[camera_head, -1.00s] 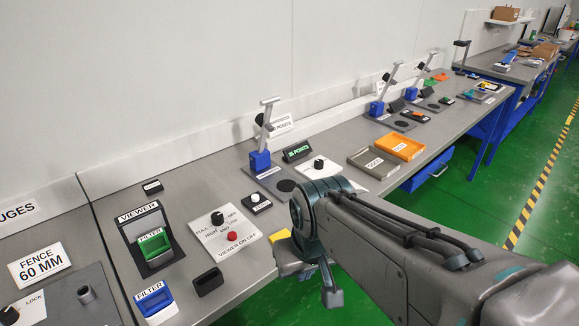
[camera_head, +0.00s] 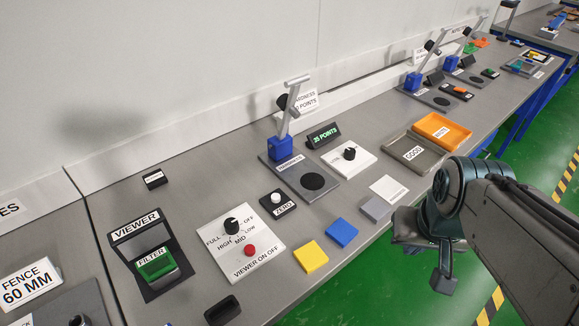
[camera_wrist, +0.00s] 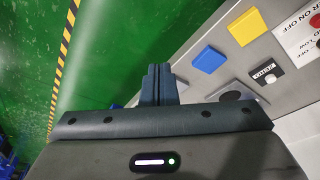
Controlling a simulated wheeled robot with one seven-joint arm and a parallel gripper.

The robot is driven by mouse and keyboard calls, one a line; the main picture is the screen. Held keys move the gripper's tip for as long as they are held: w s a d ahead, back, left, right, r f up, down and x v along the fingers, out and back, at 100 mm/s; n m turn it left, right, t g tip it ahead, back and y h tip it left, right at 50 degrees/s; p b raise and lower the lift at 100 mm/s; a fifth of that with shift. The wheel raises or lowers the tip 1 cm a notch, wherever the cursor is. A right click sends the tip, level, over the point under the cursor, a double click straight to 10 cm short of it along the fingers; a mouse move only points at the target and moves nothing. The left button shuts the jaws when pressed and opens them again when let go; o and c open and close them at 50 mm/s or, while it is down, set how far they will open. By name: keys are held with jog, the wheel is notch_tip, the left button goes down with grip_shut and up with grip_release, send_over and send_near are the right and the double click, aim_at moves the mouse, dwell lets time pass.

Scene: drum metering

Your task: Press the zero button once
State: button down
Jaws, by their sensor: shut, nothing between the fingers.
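The zero button (camera_head: 276,198) is a small white button on a black base with a "ZERO" label, on the grey bench right of the viewer panel. It also shows in the wrist view (camera_wrist: 268,77), at the right. My gripper (camera_wrist: 157,72) is shut and empty in the wrist view, with the fingers over the green floor beyond the bench's front edge, apart from the button. In the head view my gripper (camera_head: 443,284) hangs off the bench edge at the lower right; its fingertips are small there.
Near the button are the viewer panel (camera_head: 214,254) with a black knob and red button, a yellow block (camera_head: 310,257), a blue block (camera_head: 342,232) and a grey block (camera_head: 376,209). The hardness stand (camera_head: 281,148) rises behind. A grey tray (camera_head: 413,153) and an orange tray (camera_head: 442,131) lie right.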

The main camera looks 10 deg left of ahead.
jog(key=w+a+r+m+y+p, duration=0.25)
jog(key=w+a+y+p, duration=0.35)
jog(key=a, duration=0.6)
jog(key=m+t+y+p, duration=0.1)
jog(key=m+y+p, duration=0.1)
jog(key=m+p, duration=0.85)
send_over(279, 198)
jog(key=b, duration=0.2)
jog(key=shift+m, duration=0.9)
notch_tip(279, 198, down, 5)
jog(key=shift+r, duration=0.15)
notch_tip(279, 198, down, 7)
jog(key=b, duration=0.4)
jog(key=shift+b, duration=0.4)
jog(key=shift+f+b, duration=0.9)
jog(key=shift+b, duration=0.25)
jog(key=shift+f+b, duration=0.2)
jog(key=shift+b, duration=0.15)
